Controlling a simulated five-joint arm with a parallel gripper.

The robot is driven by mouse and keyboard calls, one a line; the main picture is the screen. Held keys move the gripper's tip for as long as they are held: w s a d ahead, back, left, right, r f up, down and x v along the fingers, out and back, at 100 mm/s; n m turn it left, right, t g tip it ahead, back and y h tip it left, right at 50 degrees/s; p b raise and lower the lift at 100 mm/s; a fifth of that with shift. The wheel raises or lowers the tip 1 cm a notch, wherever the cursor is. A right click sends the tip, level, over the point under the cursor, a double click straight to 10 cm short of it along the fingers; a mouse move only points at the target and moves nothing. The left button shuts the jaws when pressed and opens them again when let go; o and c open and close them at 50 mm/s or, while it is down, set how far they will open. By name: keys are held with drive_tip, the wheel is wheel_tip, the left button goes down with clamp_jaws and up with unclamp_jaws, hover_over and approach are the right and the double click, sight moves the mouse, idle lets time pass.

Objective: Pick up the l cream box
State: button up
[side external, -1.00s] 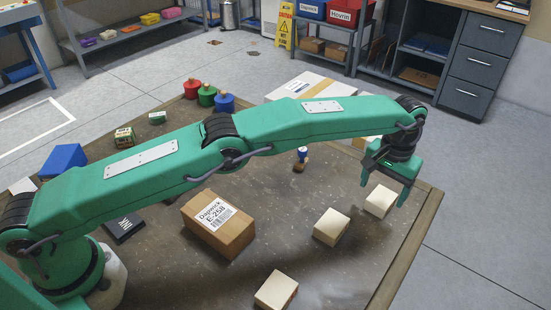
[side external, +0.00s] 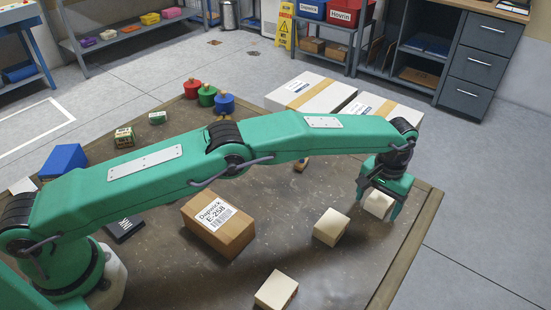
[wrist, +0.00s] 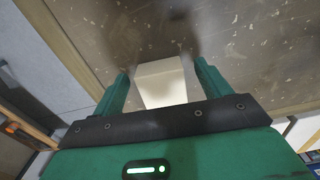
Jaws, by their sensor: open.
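Three small cream boxes lie on the brown table. One cream box (side external: 379,204) is at the right, under my gripper. A second (side external: 331,227) lies to its left and nearer the camera, and a third (side external: 276,291) is at the front. I cannot tell from markings which one is the "l" box. My gripper (side external: 377,202) is open, lowered over the right cream box, with a finger on each side. In the wrist view the cream box (wrist: 162,86) shows between the open fingers, with visible gaps. Its lower part is hidden by the gripper body.
A brown labelled carton (side external: 218,228) stands mid-table. White cartons (side external: 312,97) stand behind my arm. Red, green and blue weights (side external: 224,103) and a blue box (side external: 63,159) are farther left. The table's right edge (side external: 415,245) is close to my gripper.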

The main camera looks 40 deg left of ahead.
sight(378, 202)
drive_tip(key=c, duration=1.1)
drive_tip(key=shift+r, duration=0.15)
drive_tip(key=shift+r, duration=1.95)
drive_tip(key=s+d+r, duration=0.5)
drive_tip(key=s+r, duration=0.2)
drive_tip(key=s, duration=0.3)
drive_tip(key=shift+s, duration=0.25)
